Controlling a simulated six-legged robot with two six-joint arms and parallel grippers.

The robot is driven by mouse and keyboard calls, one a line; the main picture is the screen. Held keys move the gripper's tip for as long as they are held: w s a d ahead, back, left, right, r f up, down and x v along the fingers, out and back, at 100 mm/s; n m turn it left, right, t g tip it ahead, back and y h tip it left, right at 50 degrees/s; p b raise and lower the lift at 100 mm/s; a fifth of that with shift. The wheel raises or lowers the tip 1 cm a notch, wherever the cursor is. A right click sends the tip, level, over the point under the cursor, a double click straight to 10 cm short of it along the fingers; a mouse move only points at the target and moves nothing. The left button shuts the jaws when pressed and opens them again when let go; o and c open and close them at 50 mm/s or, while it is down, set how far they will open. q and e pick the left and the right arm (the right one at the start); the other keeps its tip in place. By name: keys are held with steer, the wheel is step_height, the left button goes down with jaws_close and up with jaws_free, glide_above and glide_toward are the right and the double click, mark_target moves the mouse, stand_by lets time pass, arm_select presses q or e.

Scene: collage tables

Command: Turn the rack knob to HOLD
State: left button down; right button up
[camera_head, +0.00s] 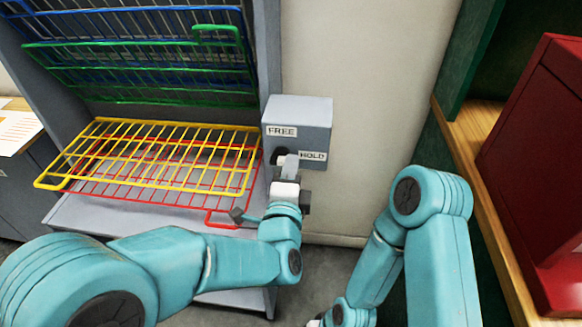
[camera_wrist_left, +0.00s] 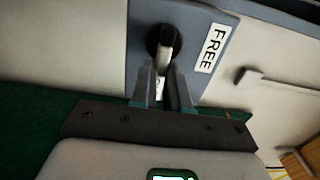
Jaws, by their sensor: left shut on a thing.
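The rack knob (camera_head: 281,155) is a dark round dial with a pale lever on a grey box (camera_head: 312,112) at the rack's right side. The box has a FREE label (camera_head: 282,131) at upper left and a HOLD label (camera_head: 313,156) at lower right. My left gripper (camera_head: 288,172) is at the knob and partly covers it. In the left wrist view the knob (camera_wrist_left: 164,40) lies ahead, its lever between the fingertips of my left gripper (camera_wrist_left: 166,72), shut on it. The FREE label shows there at right; the other label is mostly hidden.
Wire racks stand left of the box: a yellow one (camera_head: 152,147) and a red one below, blue and green ones tilted up above. A wooden ledge (camera_head: 478,140) and red cabinet (camera_head: 535,150) stand at right. My right arm is bent at lower right, clear of the box.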

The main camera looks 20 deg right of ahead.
stand_by(0.5)
arm_select(q)
steer(key=c, duration=1.1)
jaws_free()
steer(key=shift+a, duration=0.1)
